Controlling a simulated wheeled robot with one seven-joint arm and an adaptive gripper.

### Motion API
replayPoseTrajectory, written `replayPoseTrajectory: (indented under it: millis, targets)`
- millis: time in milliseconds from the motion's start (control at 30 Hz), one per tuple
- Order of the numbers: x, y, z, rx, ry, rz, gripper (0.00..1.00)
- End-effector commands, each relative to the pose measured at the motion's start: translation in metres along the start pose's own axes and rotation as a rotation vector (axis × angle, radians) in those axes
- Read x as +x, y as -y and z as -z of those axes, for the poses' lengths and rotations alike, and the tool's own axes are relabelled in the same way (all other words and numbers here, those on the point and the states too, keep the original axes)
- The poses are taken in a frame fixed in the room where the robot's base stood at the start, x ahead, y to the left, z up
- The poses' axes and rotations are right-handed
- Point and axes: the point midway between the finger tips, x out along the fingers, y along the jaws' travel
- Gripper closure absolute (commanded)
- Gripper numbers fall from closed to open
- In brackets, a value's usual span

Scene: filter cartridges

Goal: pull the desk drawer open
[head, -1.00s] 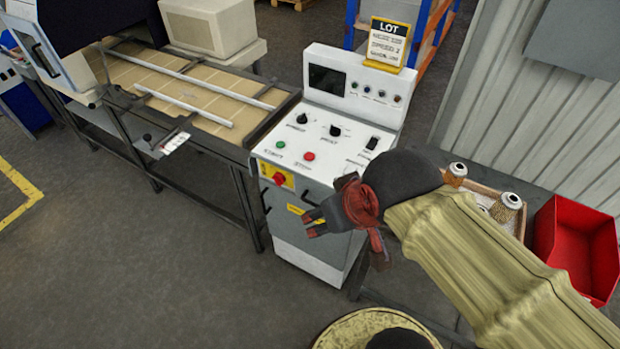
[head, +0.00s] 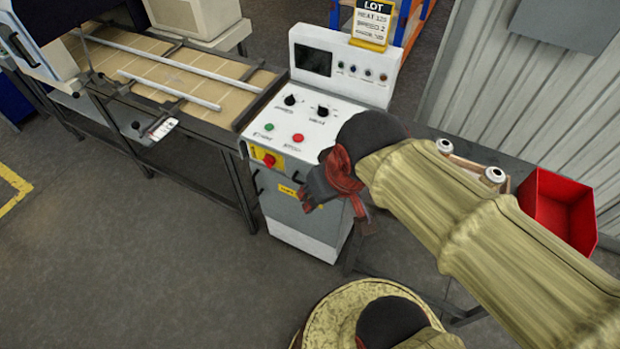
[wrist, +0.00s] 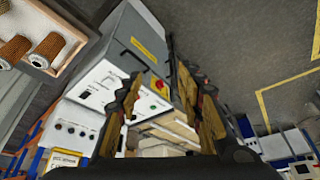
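The white and grey control desk (head: 300,232) stands in the middle of the head view, with knobs on top and a yellow label on its front. A dark handle (head: 256,182) shows at the left of that front; I cannot make out a drawer's outline. The desk also shows in the wrist view (wrist: 120,55), turned on its side. My gripper (head: 311,203) is in front of the desk's right part in the head view and hides some of it. In the wrist view its two fingers (wrist: 164,108) are spread apart with nothing held between them.
A red emergency switch (head: 269,159) sits on a yellow plate on the desk. A conveyor table (head: 165,85) adjoins at the left. A red bin (head: 560,205) and a box with filter cartridges (wrist: 48,45) are on the right-hand bench. The floor at front left is clear.

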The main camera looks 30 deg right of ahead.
Motion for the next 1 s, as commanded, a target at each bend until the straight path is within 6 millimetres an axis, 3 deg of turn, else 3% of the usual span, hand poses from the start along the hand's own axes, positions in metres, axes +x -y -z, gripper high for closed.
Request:
replayPoseTrajectory:
  millis: [267, 567, 767, 1000]
  targets:
    - [0.023, -0.015, 0.013, -0.008, 0.264, -0.034, 0.71]
    - [0.070, -0.048, 0.033, -0.095, 0.457, -0.106, 0.71]
    - [0.113, -0.071, 0.043, -0.185, 0.544, -0.144, 0.71]
    - [0.179, -0.094, 0.045, -0.328, 0.604, -0.156, 0.71]
